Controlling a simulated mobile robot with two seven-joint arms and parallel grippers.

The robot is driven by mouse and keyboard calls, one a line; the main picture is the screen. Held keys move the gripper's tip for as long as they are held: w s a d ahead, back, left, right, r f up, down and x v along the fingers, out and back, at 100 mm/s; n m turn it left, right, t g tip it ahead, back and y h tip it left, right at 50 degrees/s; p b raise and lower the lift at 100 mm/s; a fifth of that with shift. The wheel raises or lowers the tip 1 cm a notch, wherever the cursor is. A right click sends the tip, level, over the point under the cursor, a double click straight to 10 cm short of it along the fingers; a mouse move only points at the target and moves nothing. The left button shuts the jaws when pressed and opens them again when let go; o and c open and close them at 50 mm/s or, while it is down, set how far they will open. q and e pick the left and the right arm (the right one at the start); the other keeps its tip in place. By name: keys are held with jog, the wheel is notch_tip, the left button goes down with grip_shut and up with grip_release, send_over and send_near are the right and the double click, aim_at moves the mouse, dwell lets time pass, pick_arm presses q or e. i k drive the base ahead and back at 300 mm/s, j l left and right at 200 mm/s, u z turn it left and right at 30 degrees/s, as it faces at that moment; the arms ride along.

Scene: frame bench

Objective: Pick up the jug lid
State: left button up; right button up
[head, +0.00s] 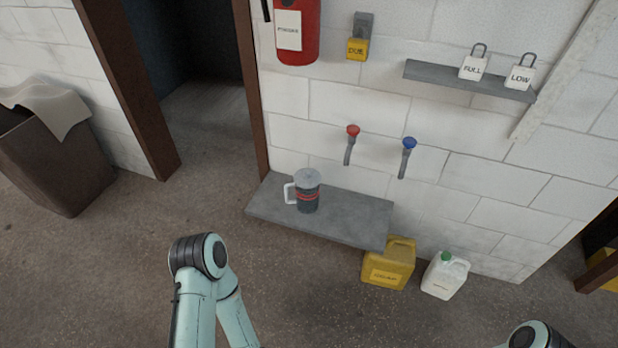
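The jug (307,196) stands upright on a grey wall ledge (345,222). It is dark grey with red bands and has a white handle on its left side. The jug lid (308,176) is a light grey disc sitting on top of the jug. Part of my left arm shows at the lower left, well short of the ledge, but its gripper is not visible. Only a bit of my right arm shows at the bottom right edge; its gripper is not visible either.
Red-handled (352,131) and blue-handled (409,144) taps stick out of the wall above the ledge. A yellow canister (389,264) and a white canister (445,276) stand on the floor at right. A brown bin (52,165) stands at left. Floor before the ledge is clear.

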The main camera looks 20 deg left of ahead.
aim_at(305, 178)
jog(key=i+j+u, duration=0.1)
jog(key=i+j, duration=0.15)
jog(key=j, duration=0.15)
jog(key=i+j, duration=0.2)
jog(key=j, duration=0.2)
jog(key=i+j+u, duration=0.15)
jog(key=j, duration=0.25)
jog(key=i, duration=0.1)
